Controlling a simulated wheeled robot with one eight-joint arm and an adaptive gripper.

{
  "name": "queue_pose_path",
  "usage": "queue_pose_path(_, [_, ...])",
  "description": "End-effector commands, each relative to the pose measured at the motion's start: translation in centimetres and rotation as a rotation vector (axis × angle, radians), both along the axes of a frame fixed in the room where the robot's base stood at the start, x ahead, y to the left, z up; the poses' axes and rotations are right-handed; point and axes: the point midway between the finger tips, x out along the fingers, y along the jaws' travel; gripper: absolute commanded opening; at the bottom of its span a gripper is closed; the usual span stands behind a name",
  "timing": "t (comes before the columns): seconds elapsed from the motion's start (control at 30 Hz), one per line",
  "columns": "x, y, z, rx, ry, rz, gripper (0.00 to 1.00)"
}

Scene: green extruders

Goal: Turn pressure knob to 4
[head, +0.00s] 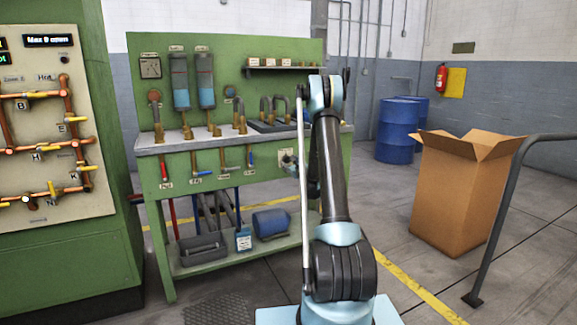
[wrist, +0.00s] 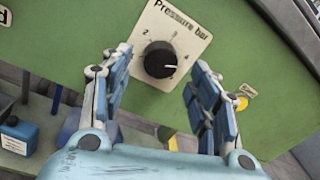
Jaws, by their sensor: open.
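The black pressure knob (wrist: 160,60) sits on a pale plate marked "Pressure bar" (wrist: 184,20), fixed to a green panel in the wrist view. The white pointer line on the knob points right in that view. My gripper (wrist: 158,66) is open, with one blue-grey finger on each side of the knob. I cannot tell whether the fingers touch it. In the head view my arm (head: 328,170) hides most of this area at the right end of the green bench (head: 170,215).
A green machine with copper pipes (head: 70,120) stands at the left. Blue barrels (head: 397,130), an open cardboard box (head: 452,195) and a grey rail (head: 505,180) stand at the right.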

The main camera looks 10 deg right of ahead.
Motion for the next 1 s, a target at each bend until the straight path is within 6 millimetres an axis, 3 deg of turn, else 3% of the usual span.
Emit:
queue_pose_path(0.3, [-5.9, -1.5, -0.1, 0.000, 0.001, -0.001, 0.55])
queue_pose_path(0.5, [-8.2, -2.1, -0.1, 0.000, 0.001, 0.001, 0.55])
queue_pose_path(1.0, [-8.9, -2.2, -0.1, 0.002, 0.002, 0.001, 0.55])
